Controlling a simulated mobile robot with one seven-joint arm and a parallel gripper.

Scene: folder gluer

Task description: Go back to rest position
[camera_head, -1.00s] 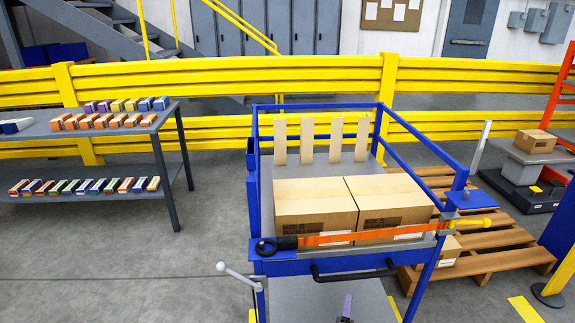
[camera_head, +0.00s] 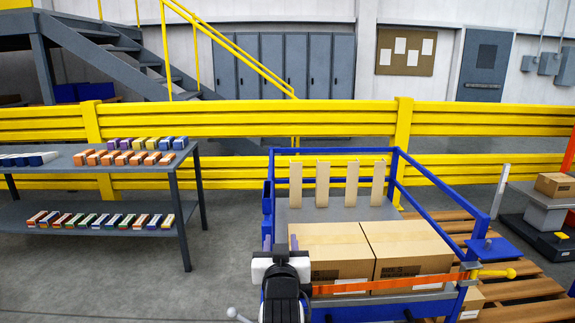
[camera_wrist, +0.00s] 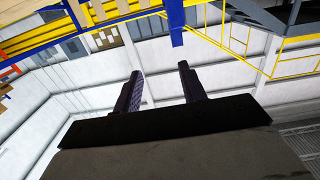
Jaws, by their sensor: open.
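My gripper (camera_head: 280,243) is raised in front of the blue cart (camera_head: 391,172), at the left of its front side in the head view. It hides the front left corner of the cart. In the wrist view my gripper (camera_wrist: 158,88) has its two dark fingers apart with nothing between them. The wrist view looks toward the walls and appears upside down. Two closed cardboard boxes, a left one (camera_head: 330,246) and a right one (camera_head: 408,243), stand side by side on the cart behind an orange strap (camera_head: 392,284).
Several upright tan slats (camera_head: 350,184) stand at the cart's back. A grey two-level table (camera_head: 75,217) with rows of small cartons is at left. A wooden pallet (camera_head: 527,290) lies at right. A yellow guardrail (camera_head: 245,118) runs behind. Grey floor between table and cart is clear.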

